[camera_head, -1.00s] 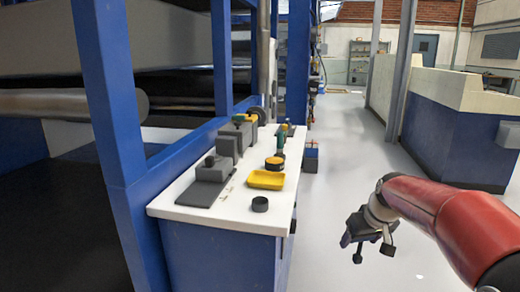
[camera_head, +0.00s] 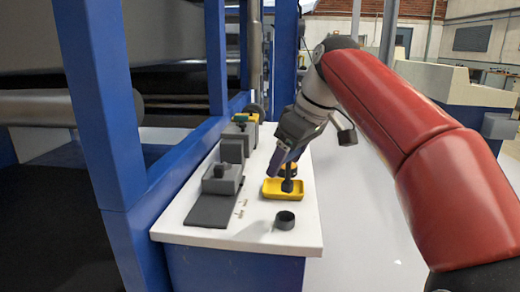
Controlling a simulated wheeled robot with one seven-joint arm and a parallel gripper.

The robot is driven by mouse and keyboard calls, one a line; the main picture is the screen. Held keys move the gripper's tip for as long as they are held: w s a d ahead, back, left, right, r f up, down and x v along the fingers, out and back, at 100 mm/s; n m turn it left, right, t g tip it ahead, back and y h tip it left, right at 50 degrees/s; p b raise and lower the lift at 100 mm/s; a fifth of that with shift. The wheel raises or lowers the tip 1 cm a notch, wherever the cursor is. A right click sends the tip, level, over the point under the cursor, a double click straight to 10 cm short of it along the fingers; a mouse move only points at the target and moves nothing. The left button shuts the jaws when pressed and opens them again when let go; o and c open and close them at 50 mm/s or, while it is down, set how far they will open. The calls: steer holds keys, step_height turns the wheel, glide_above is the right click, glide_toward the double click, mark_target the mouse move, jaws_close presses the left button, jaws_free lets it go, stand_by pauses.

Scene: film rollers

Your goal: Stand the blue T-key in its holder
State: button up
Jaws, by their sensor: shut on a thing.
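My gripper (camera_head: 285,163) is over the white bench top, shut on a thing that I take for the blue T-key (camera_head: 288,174). Little blue shows at this size. A dark shaft with a wider lower end hangs down from the jaws, in front of the yellow tray (camera_head: 270,194). I cannot tell whether its lower end touches the tray. The T-key's crossbar is mostly hidden by the jaws. A short black open ring (camera_head: 285,220) stands on the bench nearer to me. It may be the holder, but I cannot be sure.
Grey block-like fixtures (camera_head: 222,180) and a dark flat plate (camera_head: 213,211) line the bench's left side. Blue machine posts (camera_head: 95,100) rise at left.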

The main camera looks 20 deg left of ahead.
mark_target(291, 184)
steer(key=shift+a, duration=0.25)
steer(key=shift+f, duration=0.1)
steer(key=shift+d+f, duration=0.1)
steer(key=shift+f, duration=1.8)
steer(key=shift+f+b, duration=1.85)
steer(key=shift+f, duration=0.35)
steer(key=shift+d+r, duration=0.1)
steer(key=shift+f, duration=0.2)
steer(key=o, duration=1.4)
steer(key=shift+c, duration=0.2)
